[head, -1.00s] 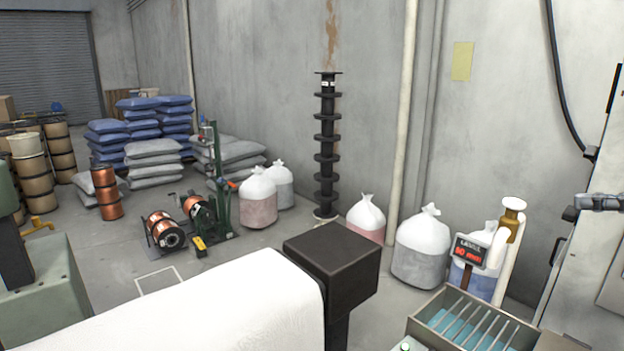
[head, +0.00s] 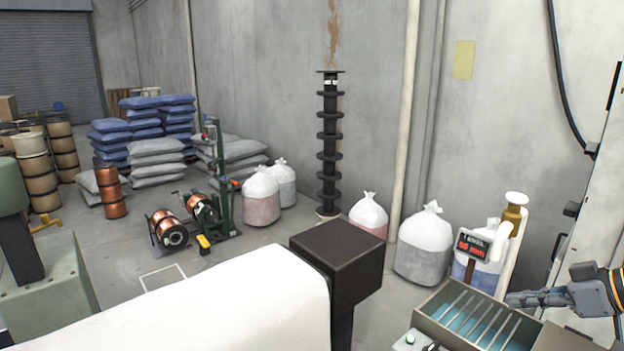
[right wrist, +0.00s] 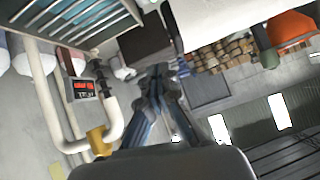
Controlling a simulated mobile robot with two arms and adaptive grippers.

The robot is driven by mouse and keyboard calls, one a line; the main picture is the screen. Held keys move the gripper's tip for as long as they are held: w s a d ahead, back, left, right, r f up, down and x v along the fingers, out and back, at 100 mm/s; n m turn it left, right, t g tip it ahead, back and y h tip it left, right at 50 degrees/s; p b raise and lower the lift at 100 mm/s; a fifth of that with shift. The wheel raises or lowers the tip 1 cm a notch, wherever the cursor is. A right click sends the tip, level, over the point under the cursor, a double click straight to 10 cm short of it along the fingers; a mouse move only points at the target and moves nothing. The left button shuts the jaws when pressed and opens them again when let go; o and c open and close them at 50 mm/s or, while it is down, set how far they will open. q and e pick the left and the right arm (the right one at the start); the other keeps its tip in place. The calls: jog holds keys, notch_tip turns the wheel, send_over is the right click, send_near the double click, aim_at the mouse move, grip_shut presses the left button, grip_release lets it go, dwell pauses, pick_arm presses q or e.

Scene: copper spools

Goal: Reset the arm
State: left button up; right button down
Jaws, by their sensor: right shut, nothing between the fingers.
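My right gripper (head: 522,299) is at the right edge of the head view, pointing left, shut and empty. It hangs over or just beside the right end of a slotted metal tray (head: 432,318) with blue inside; I cannot tell its height above it. In the right wrist view the fingers (right wrist: 155,72) meet at their tips with nothing between them. The slotted tray also shows at the upper left there (right wrist: 72,32). My left gripper is not in view.
A red-lit display (head: 473,246) and a white pipe with a brass fitting (head: 513,216) stand behind the tray. A dark box-shaped post (head: 336,252) and a white surface (head: 200,310) fill the front. White sacks (head: 424,245) and copper spools (head: 167,230) stand on the floor.

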jog(key=s+a+f+g+h, duration=0.1)
jog(key=s+a+f, duration=0.3)
jog(key=f, duration=0.4)
jog(key=s+a+f+g+h, duration=0.1)
jog(key=s+a+f, duration=0.3)
jog(key=f, duration=0.5)
jog(key=s+a+f+g+h, duration=0.15)
jog(key=s+a+f, duration=0.25)
jog(key=f, duration=0.4)
jog(key=s+a+f+m+h, duration=0.2)
jog(key=s+a, duration=0.1)
jog(key=s, duration=0.5)
jog(key=s+a+f+m+h, duration=0.2)
jog(key=s+m, duration=0.1)
jog(key=s, duration=0.4)
notch_tip(320, 180, down, 28)
jog(key=s+g+b, duration=0.1)
jog(key=s+g, duration=0.1)
jog(key=s+d+f+g, duration=0.1)
jog(key=s+d+f, duration=0.1)
jog(key=s+f, duration=1.3)
jog(key=shift+s+d+f+n+b, duration=0.3)
jog(key=shift+s+d+f+b, duration=0.1)
jog(key=shift+s, duration=0.4)
